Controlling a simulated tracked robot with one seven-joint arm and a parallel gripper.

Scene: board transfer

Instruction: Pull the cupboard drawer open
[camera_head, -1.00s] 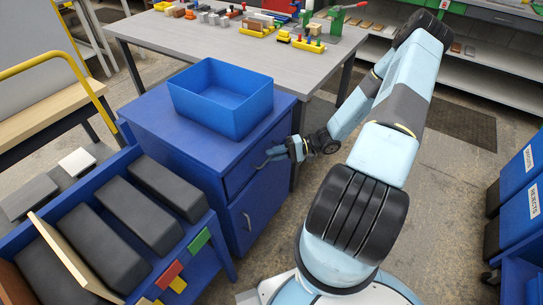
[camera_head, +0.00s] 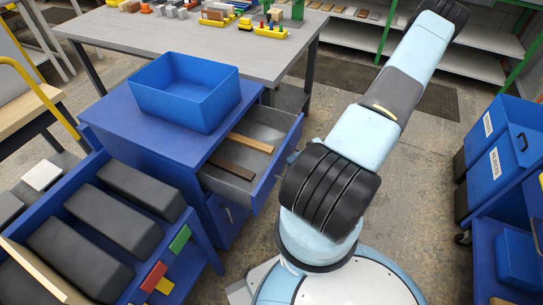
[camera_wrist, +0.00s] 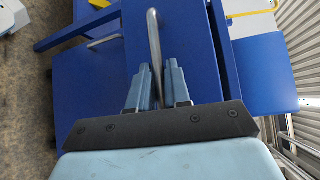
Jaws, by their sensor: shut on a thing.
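The blue cupboard (camera_head: 120,100) stands at left centre in the head view. Its top drawer (camera_head: 283,160) is pulled well out to the right. A pale board (camera_head: 252,143) and a brown board (camera_head: 232,167) lie inside on the grey drawer floor. In the wrist view the drawer front (camera_wrist: 195,55) carries an upright silver bar handle (camera_wrist: 154,40). My gripper (camera_wrist: 158,75) has its two fingers on either side of that handle, shut on it. In the head view my own arm hides most of the gripper.
An open blue bin (camera_head: 185,100) sits on the cupboard. A door handle (camera_wrist: 104,41) shows beside the drawer front. A rack of dark blocks (camera_head: 120,220) stands at front left, a grey worktable (camera_head: 180,40) behind, blue reject bins (camera_head: 490,165) at right. Floor between is free.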

